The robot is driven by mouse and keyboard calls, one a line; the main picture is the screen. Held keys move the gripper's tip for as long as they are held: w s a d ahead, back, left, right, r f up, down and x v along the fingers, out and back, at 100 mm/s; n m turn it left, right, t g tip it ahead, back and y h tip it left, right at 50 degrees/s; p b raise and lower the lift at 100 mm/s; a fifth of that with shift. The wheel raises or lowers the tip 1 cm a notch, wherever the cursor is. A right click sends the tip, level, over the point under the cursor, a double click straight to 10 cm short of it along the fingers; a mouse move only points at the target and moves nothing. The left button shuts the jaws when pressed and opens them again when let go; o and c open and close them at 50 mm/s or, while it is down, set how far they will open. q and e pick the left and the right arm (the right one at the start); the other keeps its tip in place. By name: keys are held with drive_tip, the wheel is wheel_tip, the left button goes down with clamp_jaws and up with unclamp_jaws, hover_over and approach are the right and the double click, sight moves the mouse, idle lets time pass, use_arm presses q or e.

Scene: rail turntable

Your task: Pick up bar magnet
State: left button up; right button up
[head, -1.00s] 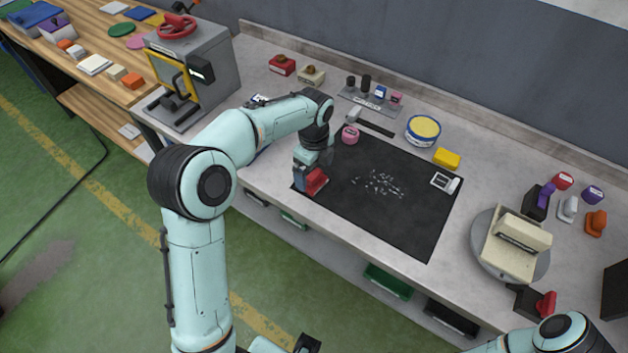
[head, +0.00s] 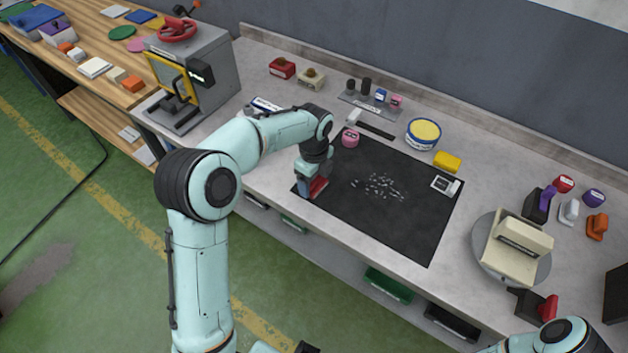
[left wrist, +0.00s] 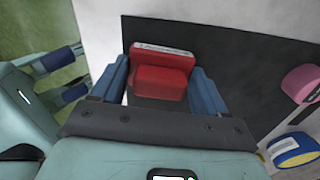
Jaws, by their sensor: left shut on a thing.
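The bar magnet is a red block with a pale labelled edge, in the left wrist view (left wrist: 160,78). In the head view it shows as a small red piece (head: 319,186) at the left end of the black mat (head: 400,225). My left gripper (head: 311,187) points down there, its blue fingers shut on the magnet's two sides. Whether the magnet touches the mat I cannot tell. My right gripper (left wrist: 72,76) shows at the left of the left wrist view, over the green floor, its fingers apart and empty.
Small shiny bits (head: 378,186) lie mid-mat. A pink roll (head: 350,138), a blue-and-yellow round tin (head: 423,133) and a yellow block (head: 447,161) stand along its back. A turntable with a cream fixture (head: 515,248) is at right. A grey press (head: 190,75) stands at left.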

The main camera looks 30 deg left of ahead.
use_arm(q)
wheel_tip(320, 180, up, 20)
drive_tip(key=p, duration=0.3)
use_arm(e)
drive_tip(key=shift+t, duration=0.3)
drive_tip(key=w+r, duration=0.3)
drive_tip(key=r, duration=0.1)
drive_tip(key=shift+w+r, duration=0.35)
